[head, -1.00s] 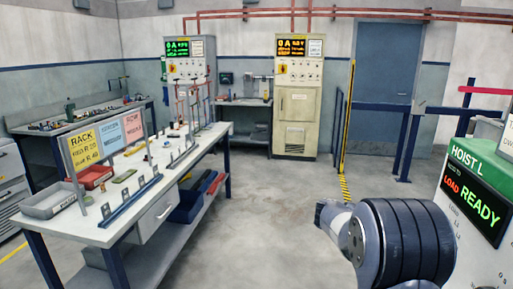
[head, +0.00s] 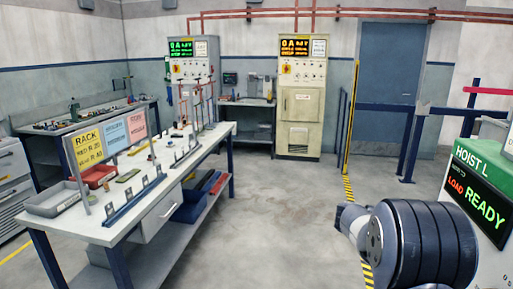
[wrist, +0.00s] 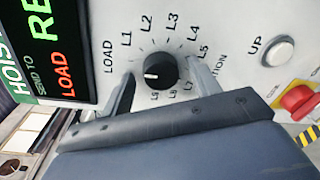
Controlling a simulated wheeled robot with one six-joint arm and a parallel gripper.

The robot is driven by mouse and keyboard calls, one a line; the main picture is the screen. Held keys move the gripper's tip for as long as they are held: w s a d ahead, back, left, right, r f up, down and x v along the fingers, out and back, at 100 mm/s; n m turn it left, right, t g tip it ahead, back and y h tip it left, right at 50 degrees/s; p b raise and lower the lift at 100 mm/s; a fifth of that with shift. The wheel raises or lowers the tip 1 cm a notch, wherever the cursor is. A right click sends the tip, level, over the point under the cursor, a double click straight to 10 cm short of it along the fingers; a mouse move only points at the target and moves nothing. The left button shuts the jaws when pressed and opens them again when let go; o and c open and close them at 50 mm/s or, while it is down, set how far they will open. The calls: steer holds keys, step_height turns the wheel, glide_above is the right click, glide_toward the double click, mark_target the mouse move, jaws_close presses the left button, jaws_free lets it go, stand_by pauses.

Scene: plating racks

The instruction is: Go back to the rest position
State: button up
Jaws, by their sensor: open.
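The black selector knob (wrist: 160,72) sits on the white face of the hoist panel in the wrist view, ringed by labels LOAD and L1 onward. Its white mark points left, roughly to the LOAD side. My gripper (wrist: 165,85) is open, with one finger on each side of the knob; whether either touches it I cannot tell. In the head view the hoist panel (head: 462,225) stands at the right edge, its display (head: 475,195) reading LOAD and READY. My arm shows in front of it; the gripper itself is hidden there.
A white UP button (wrist: 279,51) and a red emergency button (wrist: 298,99) sit right of the knob. A workbench (head: 118,232) with signs and trays stands at left. Blue rails (head: 409,145) stand beyond my arm. The floor between bench and arm is clear.

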steer(key=shift+w+a+f+m+t+h+b, duration=0.15)
steer(key=shift+a+m+b, duration=0.35)
steer(key=shift+m+b, duration=1.7)
steer(key=shift+s+a+r+m+t+h+b, duration=0.15)
steer(key=shift+a+m+b, duration=0.6)
steer(key=shift+m, duration=2.45)
steer(key=shift+w+a+f+m+t+h+b, duration=0.2)
steer(key=shift+m+b, duration=1.75)
steer(key=shift+m, duration=0.75)
steer(key=shift+s, duration=0.1)
